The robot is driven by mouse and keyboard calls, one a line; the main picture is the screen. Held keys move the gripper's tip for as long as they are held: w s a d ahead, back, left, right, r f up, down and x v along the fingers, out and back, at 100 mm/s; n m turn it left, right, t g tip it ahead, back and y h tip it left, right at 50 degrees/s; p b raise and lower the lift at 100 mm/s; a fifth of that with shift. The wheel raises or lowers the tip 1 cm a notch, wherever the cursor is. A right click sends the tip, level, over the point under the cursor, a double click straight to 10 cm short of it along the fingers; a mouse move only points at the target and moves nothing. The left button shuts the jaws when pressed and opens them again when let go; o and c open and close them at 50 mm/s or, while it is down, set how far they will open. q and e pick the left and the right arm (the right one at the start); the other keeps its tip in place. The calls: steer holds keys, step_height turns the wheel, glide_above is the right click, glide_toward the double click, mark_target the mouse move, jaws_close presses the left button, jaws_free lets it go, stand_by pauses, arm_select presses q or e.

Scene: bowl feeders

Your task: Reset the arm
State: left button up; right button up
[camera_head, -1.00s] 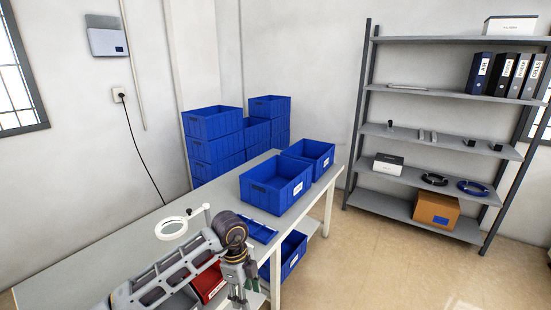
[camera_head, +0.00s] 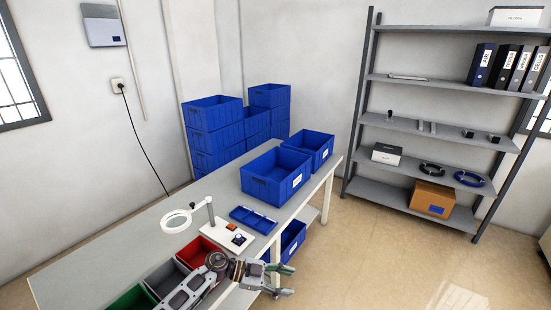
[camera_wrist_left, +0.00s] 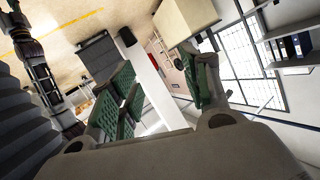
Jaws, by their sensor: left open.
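My left arm reaches in from the bottom of the head view. Its left gripper (camera_head: 287,281) is past the front edge of the table (camera_head: 95,250), above the floor. Its green-padded fingers are apart with nothing between them. In the left wrist view the same left gripper (camera_wrist_left: 165,75) shows its fingers spread wide, with only the room behind. My right gripper is not seen in the head view. A dark, jointed arm part shows at the left of the wrist view, too unclear to name.
Red (camera_head: 197,252), grey (camera_head: 166,277) and green (camera_head: 133,299) bins sit close beside my left arm. A magnifier (camera_head: 176,221) on a stand, a blue tray (camera_head: 254,219) and blue crates (camera_head: 276,178) occupy the table. A shelf (camera_head: 437,88) stands at right; floor between is clear.

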arm_select(q)
steer(key=w+a+f+n+t+y+p, duration=0.2)
steer(key=w+a+f+n+t+p, duration=0.15)
steer(key=a+f+n+t, duration=0.6)
steer(key=s+a+f+n+t+y+p, duration=0.1)
steer(key=s+a+f+n+y, duration=0.3)
steer(key=f, duration=0.5)
steer(key=s+a+f+n+t+y+p, duration=0.1)
steer(key=s+a+f+n+y+p, duration=0.15)
steer(key=s+a+f, duration=0.4)
steer(key=s+a+f+n+g+y+p, duration=0.15)
steer(key=s+a+f, duration=0.25)
steer(key=s+f, duration=0.4)
steer(key=s+a+f+g+y+b, duration=0.1)
steer(key=s+a+f+g+y, duration=0.2)
steer(key=s+f, duration=0.45)
steer(key=s+a+f+g+p, duration=0.1)
steer(key=s+g, duration=0.1)
steer(key=s, duration=1)
steer(key=s+a+f+n+g+y+p, duration=0.1)
steer(key=s+f+g, duration=0.1)
steer(key=s, duration=0.9)
steer(key=shift+s+a+g+y, duration=0.15)
steer(key=shift+s+g+y, duration=0.2)
steer(key=shift+g, duration=0.35)
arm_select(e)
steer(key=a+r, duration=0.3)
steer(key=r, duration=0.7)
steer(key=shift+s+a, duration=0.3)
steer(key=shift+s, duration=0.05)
